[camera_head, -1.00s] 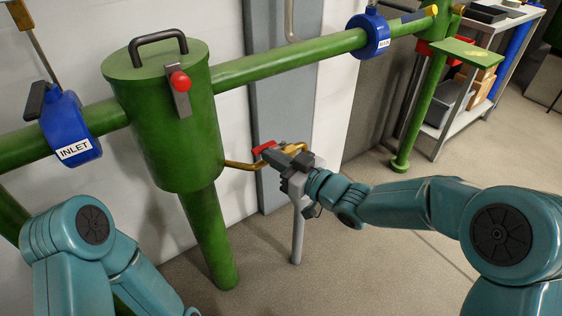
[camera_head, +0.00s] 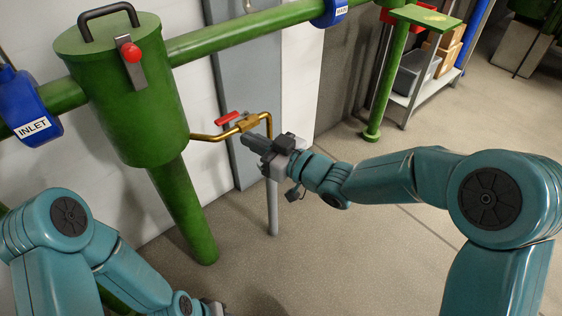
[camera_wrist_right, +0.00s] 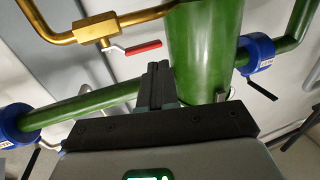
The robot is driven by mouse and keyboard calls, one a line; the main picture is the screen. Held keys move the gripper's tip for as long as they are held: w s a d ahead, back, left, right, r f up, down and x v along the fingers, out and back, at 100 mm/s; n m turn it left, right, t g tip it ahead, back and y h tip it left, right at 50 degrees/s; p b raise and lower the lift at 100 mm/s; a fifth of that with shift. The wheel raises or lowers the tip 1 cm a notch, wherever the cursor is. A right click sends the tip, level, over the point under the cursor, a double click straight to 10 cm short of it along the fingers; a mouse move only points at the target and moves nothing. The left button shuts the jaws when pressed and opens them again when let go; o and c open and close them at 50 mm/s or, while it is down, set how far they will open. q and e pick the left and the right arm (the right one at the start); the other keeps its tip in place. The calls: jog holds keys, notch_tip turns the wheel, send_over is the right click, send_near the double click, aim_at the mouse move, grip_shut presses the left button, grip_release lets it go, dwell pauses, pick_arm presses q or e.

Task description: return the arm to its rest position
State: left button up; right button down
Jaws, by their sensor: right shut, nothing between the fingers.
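My right gripper (camera_head: 252,145) is shut and empty, just below and in front of the brass valve (camera_head: 248,123). In the right wrist view its closed fingers (camera_wrist_right: 158,78) stand in front of the green tank (camera_wrist_right: 205,50), apart from the valve's red lever (camera_wrist_right: 142,47). The red lever (camera_head: 228,118) lies along the brass pipe in the head view. My right arm reaches in from the right. My left arm is bent at the lower left, and its gripper fingers are out of the picture.
The green tank (camera_head: 135,95) stands at the left, with the blue INLET valve (camera_head: 28,108) beside it. A green pipe (camera_head: 245,32) runs right to another blue valve (camera_head: 330,10). A grey post (camera_head: 272,210) stands below the brass pipe. The floor in front is clear.

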jog(key=s+d+p, duration=0.1)
jog(key=s+d, duration=0.3)
jog(key=s, duration=0.1)
jog(key=s+d+f+m+g+h, duration=0.1)
jog(key=s+d+f+m+h, duration=0.15)
jog(key=f, duration=0.75)
jog(key=s+d+f+m+g+h, duration=0.1)
jog(key=d+f+m+h, duration=0.25)
jog(key=f, duration=0.65)
jog(key=s+d+f+m+g+h, duration=0.2)
jog(key=s+f+m+g, duration=0.15)
jog(key=s+f, duration=0.45)
jog(key=s+d+f+m+g+h, duration=0.2)
jog(key=s+f+m+g, duration=0.15)
jog(key=s+f, duration=0.45)
jog(key=s+r+n+g+p, duration=0.1)
jog(key=s+r+g+p, duration=0.1)
jog(key=r+p, duration=2.8)
jog(key=shift+s+a+r, duration=0.4)
jog(key=shift+s, duration=0.25)
jog(key=shift+w+f, duration=0.1)
